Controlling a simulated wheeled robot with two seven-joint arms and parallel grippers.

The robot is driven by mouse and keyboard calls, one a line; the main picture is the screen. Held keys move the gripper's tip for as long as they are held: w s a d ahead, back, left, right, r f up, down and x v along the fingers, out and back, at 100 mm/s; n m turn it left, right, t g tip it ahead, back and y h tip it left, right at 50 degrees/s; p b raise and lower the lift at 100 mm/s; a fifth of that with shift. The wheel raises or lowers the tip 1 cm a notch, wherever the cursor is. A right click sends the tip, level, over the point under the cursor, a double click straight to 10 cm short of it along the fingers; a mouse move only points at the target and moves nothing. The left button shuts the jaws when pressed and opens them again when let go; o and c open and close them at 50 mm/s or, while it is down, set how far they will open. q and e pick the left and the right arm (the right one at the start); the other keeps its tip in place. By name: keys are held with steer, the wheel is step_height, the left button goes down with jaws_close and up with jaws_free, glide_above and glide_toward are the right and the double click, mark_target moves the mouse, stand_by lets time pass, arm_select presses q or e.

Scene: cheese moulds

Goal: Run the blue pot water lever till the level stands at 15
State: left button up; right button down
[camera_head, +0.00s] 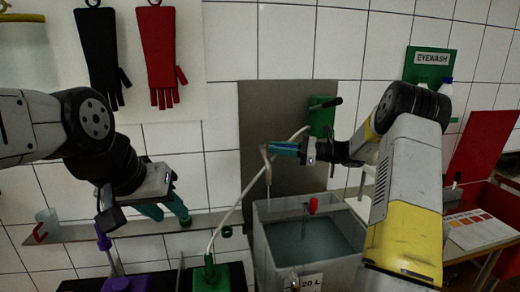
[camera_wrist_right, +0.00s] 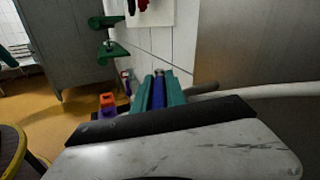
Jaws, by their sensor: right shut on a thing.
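My right gripper (camera_head: 272,148) is in front of the steel plate on the wall, above the grey tank. In the right wrist view, its teal fingers (camera_wrist_right: 160,92) are shut on a narrow blue bar (camera_wrist_right: 158,88), which looks like the blue lever. Where the bar is fixed is hidden. My left gripper (camera_head: 171,215) hangs at the left with its teal fingers apart and nothing seen between them. The grey tank (camera_head: 262,262) holds greyish water (camera_head: 325,242) and bears a "20 L" label. I cannot read a level of 15, nor make out a blue pot.
A green wall fitting with a dark handle (camera_head: 321,118) is behind my right gripper. A white hose (camera_head: 232,208) runs down to a green pot (camera_head: 211,275). A purple pot (camera_head: 125,284) is at lower left. A red marker (camera_head: 313,206) stands over the tank.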

steer(key=shift+w+d+g, duration=0.1)
steer(key=shift+g, duration=0.2)
steer(key=c, duration=1.4)
jaws_free()
steer(key=shift+o, duration=0.2)
steer(key=shift+r, duration=0.3)
step_height(320, 180, up, 3)
steer(key=shift+f, duration=0.15)
steer(key=s+a+r, duration=0.1)
steer(key=s+a, duration=0.2)
steer(key=s, duration=1.2)
steer(key=shift+s+r, duration=0.35)
steer(key=shift+s, duration=0.05)
